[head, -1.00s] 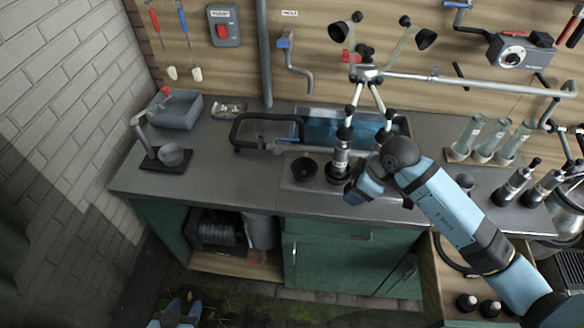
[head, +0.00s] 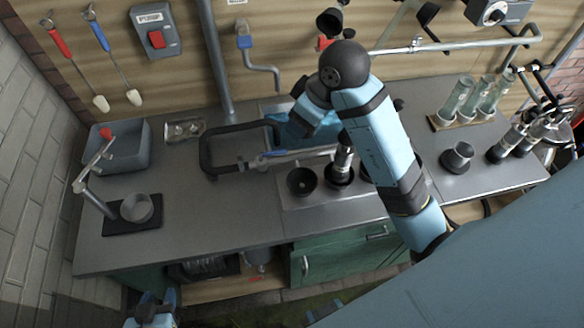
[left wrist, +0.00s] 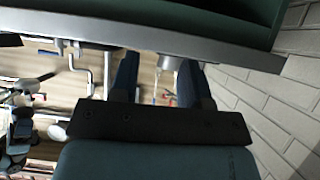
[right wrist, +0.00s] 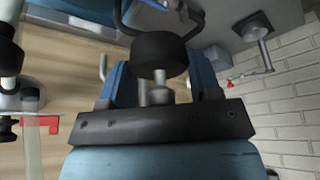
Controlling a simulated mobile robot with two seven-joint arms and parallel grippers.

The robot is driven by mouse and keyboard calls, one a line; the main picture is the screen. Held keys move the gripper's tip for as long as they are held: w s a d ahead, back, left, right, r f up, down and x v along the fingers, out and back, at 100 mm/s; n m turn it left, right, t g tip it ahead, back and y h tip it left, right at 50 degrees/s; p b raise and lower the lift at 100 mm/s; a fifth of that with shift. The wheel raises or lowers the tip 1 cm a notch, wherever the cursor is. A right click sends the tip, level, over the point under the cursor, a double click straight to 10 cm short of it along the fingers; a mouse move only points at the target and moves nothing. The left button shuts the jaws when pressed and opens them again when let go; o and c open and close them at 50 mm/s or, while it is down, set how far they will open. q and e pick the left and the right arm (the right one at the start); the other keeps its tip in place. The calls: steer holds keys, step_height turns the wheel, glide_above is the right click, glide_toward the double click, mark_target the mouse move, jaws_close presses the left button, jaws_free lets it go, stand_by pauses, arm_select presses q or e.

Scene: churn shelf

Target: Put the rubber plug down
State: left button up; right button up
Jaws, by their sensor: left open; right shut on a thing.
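In the right wrist view, the rubber plug (right wrist: 160,55), a black round head on a grey stem, sits between the blue fingers of my right gripper (right wrist: 160,90), which is shut on it. In the head view, my right gripper (head: 308,122) is over the blue sink area at the back of the bench; the plug is hidden there by the gripper and arm. My left gripper (head: 155,300) is low in front of the bench at the bottom left. In the left wrist view, its dark fingers (left wrist: 160,85) are wide apart with nothing between them.
The grey bench (head: 215,215) has free room at its front left. A black frame handle (head: 205,150), a black cup (head: 302,181), a grey bin (head: 128,150), a lever stand with a cup (head: 137,208), and a rack of glass tubes (head: 470,100) stand on it.

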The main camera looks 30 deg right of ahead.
steer(key=f+b, duration=0.1)
steer(key=f, duration=0.5)
steer(key=f+b, duration=0.1)
steer(key=f, duration=0.6)
steer(key=f+b, duration=0.1)
steer(key=f, duration=0.5)
steer(key=shift+s+f, duration=0.25)
steer(key=shift+s, duration=0.15)
arm_select(q)
steer(key=f, duration=0.1)
steer(key=s+f, duration=0.1)
steer(key=f, duration=0.1)
steer(key=s+f, duration=0.1)
steer(key=shift+f, duration=0.15)
steer(key=shift+f, duration=0.1)
arm_select(e)
steer(key=shift+f, duration=0.15)
steer(key=shift+s+f, duration=0.1)
steer(key=shift+f, duration=0.4)
